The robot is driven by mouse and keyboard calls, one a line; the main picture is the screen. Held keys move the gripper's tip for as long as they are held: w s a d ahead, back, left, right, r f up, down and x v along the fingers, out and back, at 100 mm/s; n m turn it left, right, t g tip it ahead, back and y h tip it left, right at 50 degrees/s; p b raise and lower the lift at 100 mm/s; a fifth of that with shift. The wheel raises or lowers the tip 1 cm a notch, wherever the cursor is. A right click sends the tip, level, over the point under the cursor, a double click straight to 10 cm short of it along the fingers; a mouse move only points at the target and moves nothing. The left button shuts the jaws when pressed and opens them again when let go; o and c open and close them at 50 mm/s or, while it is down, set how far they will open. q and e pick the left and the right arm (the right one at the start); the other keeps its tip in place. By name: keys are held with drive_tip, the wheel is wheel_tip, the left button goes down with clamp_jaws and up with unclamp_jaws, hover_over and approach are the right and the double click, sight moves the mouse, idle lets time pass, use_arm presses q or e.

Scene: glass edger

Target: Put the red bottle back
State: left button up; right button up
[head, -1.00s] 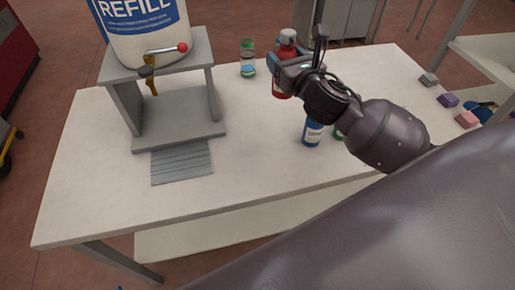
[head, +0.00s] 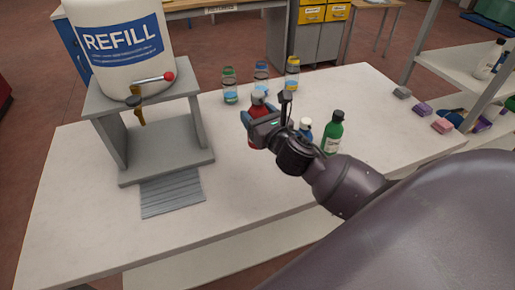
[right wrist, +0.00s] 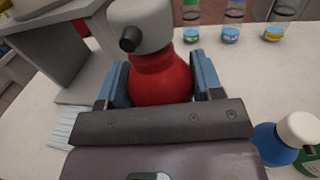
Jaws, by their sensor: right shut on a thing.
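The red bottle (head: 257,108) has a grey cap and stands between the jaws of my right gripper (head: 262,122). In the right wrist view the red bottle (right wrist: 160,80) fills the space between the two blue fingers of the gripper (right wrist: 160,88), which is shut on it. Its grey spout top faces the camera. The gripper hides its lower part, so I cannot tell whether it touches the table. My left gripper is not in view.
A REFILL drum (head: 120,45) sits on a grey stand (head: 165,160) at left. Clear bottles (head: 230,86) stand at the back. A blue bottle (right wrist: 270,145) and a green bottle (head: 333,133) stand right of the gripper. Coloured blocks (head: 422,109) lie at the right edge. The front left table is clear.

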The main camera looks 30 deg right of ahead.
wheel_tip(320, 180, down, 7)
drive_tip(key=shift+f+b, duration=0.15)
drive_tip(key=shift+b, duration=0.65)
wheel_tip(320, 180, down, 4)
drive_tip(key=shift+r+b, duration=0.2)
drive_tip(key=shift+b, duration=0.3)
drive_tip(key=shift+f, duration=0.15)
drive_tip(key=o, duration=1.2)
drive_tip(key=shift+c, duration=0.2)
